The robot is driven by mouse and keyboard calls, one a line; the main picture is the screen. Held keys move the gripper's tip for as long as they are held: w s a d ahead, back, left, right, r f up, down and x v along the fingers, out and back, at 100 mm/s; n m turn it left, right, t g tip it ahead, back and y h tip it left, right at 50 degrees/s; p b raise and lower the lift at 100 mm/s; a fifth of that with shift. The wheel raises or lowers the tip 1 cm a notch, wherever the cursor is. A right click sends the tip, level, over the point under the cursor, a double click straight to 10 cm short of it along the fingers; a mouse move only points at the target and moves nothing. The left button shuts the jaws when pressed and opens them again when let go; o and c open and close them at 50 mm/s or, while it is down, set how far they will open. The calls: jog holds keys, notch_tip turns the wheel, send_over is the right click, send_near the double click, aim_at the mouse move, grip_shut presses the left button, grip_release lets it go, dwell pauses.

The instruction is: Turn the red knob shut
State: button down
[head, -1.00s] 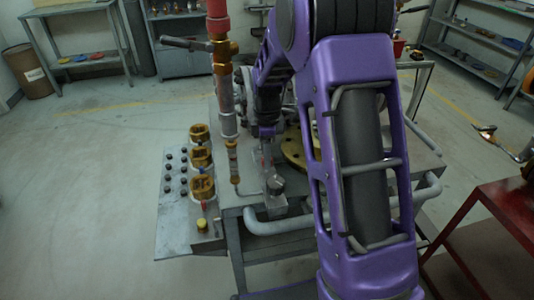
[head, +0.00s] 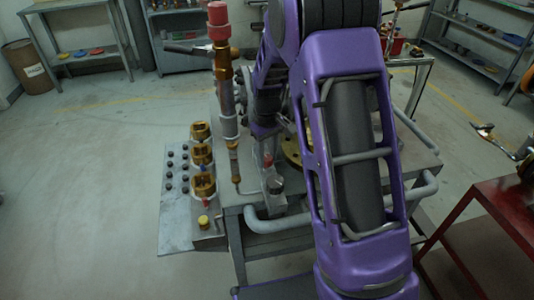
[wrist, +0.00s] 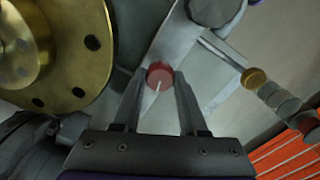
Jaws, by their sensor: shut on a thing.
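The red knob (wrist: 160,74) shows in the wrist view as a small round disc with a white line pointing down and slightly left. It sits on a grey metal body (wrist: 172,45). My gripper (wrist: 160,82) is shut on the knob, one finger on each side near the tips. In the head view, the red knob (head: 268,158) is a small red spot above a grey block on the bench. My purple arm reaches down just behind it, and the fingers are hard to make out there.
A brass flange (wrist: 60,50) with bolt holes lies close left of my gripper in the wrist view. A red-topped pipe (head: 224,70) stands left of my arm. Brass valves (head: 202,158) line the bench's left side. A red table (head: 490,210) stands at right. Open floor lies left.

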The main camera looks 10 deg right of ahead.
aim_at(267, 158)
jog(key=shift+r+m, duration=0.1)
jog(key=shift+m, duration=1.4)
jog(key=shift+p, duration=0.3)
jog(key=shift+c, duration=2.2)
grip_release()
notch_tip(267, 158, up, 17)
jog(key=p, duration=0.2)
jog(key=shift+r, duration=0.15)
